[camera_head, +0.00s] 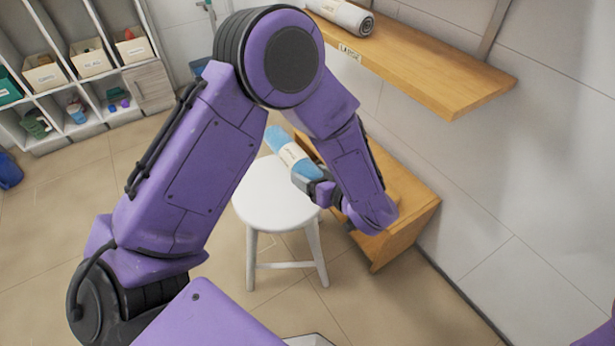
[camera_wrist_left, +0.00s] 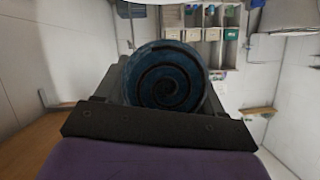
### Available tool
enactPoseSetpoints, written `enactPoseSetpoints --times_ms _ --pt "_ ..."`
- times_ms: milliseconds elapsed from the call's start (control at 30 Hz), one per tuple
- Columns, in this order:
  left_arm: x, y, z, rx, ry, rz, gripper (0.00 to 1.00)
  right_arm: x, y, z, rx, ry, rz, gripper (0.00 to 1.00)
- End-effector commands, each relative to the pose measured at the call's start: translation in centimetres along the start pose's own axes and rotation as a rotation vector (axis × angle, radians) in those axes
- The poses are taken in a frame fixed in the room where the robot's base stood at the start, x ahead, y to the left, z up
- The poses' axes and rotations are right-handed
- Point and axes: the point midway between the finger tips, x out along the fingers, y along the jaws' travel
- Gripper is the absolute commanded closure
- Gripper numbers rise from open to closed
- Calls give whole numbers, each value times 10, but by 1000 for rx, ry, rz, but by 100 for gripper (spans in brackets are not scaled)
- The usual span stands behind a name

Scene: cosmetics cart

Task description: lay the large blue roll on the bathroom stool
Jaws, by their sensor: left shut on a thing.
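The large blue roll (camera_head: 283,148) has a pale label band around its middle. My left gripper (camera_head: 316,184) is shut on one end of it and holds it tilted above the white round bathroom stool (camera_head: 262,194) in the head view. The roll overlaps the far right part of the seat in the picture, and I cannot tell how high above it the roll is. In the left wrist view the spiral end of the roll (camera_wrist_left: 165,78) sits between the dark fingers. The seat shows no other thing on it. My right gripper is not in view.
A wooden wall shelf (camera_head: 430,62) with a grey roll (camera_head: 342,15) on it is at the upper right. A low wooden unit (camera_head: 412,222) stands right of the stool. White cubbies (camera_head: 95,105) with bins are at the left back. The floor left of the stool is clear.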

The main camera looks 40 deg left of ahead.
Motion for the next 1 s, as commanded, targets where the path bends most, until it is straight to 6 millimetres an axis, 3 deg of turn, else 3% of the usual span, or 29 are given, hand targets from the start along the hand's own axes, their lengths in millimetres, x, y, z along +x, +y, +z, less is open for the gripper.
enactPoseSetpoints --times_ms 100,300,467,700,1000 --pt "36 20 4 -3 -1 -3 74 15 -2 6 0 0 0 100" --pt "74 45 25 0 1 0 74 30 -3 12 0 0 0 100" --pt "86 52 30 0 1 2 74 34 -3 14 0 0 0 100" --pt "102 63 60 2 1 2 74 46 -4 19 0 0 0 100" --pt "102 63 61 1 1 3 74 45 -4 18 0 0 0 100"
